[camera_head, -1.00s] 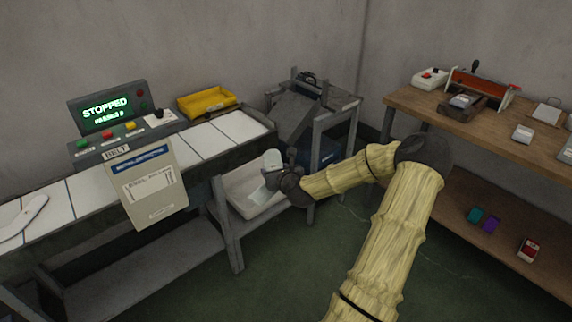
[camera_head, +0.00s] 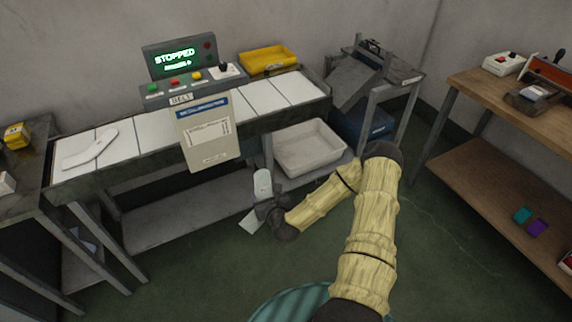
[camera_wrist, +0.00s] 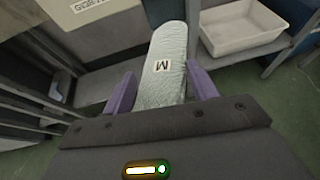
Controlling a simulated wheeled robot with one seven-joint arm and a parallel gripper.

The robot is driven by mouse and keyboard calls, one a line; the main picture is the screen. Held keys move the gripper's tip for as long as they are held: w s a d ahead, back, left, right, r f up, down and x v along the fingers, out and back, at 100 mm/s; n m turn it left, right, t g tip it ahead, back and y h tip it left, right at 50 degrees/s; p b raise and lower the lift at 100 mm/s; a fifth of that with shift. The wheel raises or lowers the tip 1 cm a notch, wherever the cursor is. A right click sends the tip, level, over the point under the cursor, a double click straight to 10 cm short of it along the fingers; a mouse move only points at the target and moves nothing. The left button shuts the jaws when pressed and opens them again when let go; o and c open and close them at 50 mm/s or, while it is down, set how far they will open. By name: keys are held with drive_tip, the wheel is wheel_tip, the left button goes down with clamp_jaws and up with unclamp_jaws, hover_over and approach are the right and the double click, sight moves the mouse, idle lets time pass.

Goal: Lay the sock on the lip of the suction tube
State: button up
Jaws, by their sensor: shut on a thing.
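The sock (camera_wrist: 166,50) is a pale grey-green knit piece with a white label marked M. In the wrist view it lies between the two purple fingers of my gripper (camera_wrist: 163,87), which is shut on it, and it sticks out beyond the fingertips. In the head view my gripper (camera_head: 264,208) is in front of the conveyor, low over the floor, with the pale sock (camera_head: 262,183) standing up from it. The sock's near end is hidden by the gripper body. I cannot make out a suction tube in either view.
The conveyor (camera_head: 295,90) carries a white foot-shaped board (camera_head: 92,150) at left, and its panel (camera_head: 180,62) reads STOPPED. A white bin (camera_head: 309,148) stands on a low shelf, a yellow tray (camera_head: 267,59) behind the belt. A wooden bench (camera_head: 480,90) is at right. Green floor lies open between.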

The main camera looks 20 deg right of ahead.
drive_tip(key=s+a+p, duration=0.1)
drive_tip(key=s+p, duration=0.2)
drive_tip(key=s+a+r+p, duration=0.1)
drive_tip(key=s+a+p, duration=0.1)
drive_tip(key=s, duration=0.1)
drive_tip(key=s+a+r+p, duration=0.1)
drive_tip(key=s+p, duration=0.2)
drive_tip(key=shift+s+a+r+p, duration=0.2)
drive_tip(key=shift+a+r+p, duration=0.05)
drive_tip(key=shift+a+p, duration=0.1)
drive_tip(key=shift+f, duration=0.1)
drive_tip(key=shift+w+d, duration=0.1)
drive_tip(key=shift+d, duration=0.05)
